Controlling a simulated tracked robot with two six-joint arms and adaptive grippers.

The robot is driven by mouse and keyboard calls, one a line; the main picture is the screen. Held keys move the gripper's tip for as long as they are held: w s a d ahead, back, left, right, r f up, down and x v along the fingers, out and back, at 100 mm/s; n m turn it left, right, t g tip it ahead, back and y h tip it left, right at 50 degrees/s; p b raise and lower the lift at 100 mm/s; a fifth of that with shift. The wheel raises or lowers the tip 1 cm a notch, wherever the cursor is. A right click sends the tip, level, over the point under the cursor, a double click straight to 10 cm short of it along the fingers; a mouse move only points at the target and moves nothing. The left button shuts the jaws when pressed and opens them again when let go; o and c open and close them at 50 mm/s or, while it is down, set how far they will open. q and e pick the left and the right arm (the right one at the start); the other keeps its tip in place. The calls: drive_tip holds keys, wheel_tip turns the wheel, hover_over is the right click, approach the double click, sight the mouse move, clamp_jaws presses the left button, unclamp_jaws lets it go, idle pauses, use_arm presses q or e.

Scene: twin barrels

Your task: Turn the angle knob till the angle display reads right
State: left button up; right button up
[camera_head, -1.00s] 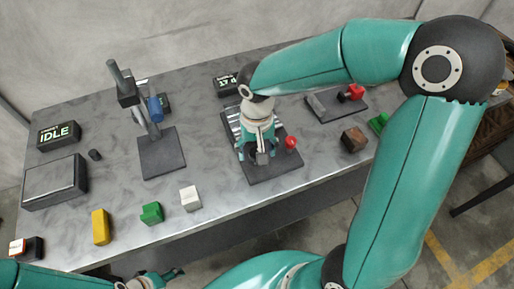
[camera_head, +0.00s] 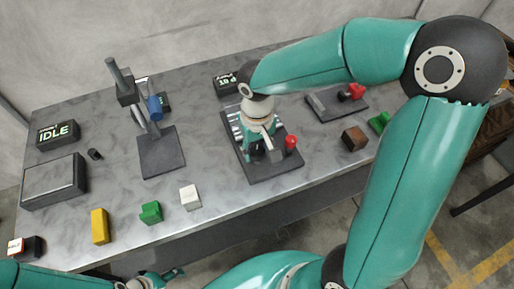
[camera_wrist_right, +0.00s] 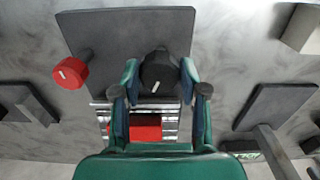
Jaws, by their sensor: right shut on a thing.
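The angle knob (camera_wrist_right: 158,72) is black with a white mark, on a dark base plate (camera_wrist_right: 185,20). My right gripper (camera_wrist_right: 160,80) has a finger on each side of it and is shut on it. In the head view the right gripper (camera_head: 262,152) points down over the plate and hides the knob. The display (camera_head: 226,83) behind it shows small green digits that look like 10 and a blurred decimal. My left gripper (camera_head: 165,279) is at the bottom edge, mostly cut off; its jaws are unclear.
A red knob (camera_head: 291,142) stands close to the right gripper. A red block (camera_wrist_right: 146,128) lies between the striped parts. A press-like stand (camera_head: 160,150), an IDLE display (camera_head: 57,133) and loose blocks such as the white one (camera_head: 190,197) are to the left.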

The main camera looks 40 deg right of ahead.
sight(257, 150)
drive_tip(key=shift+n, duration=1)
drive_tip(key=o, duration=1.1)
drive_tip(key=shift+o, duration=0.2)
drive_tip(key=shift+r, duration=0.1)
wheel_tip(257, 150, up, 12)
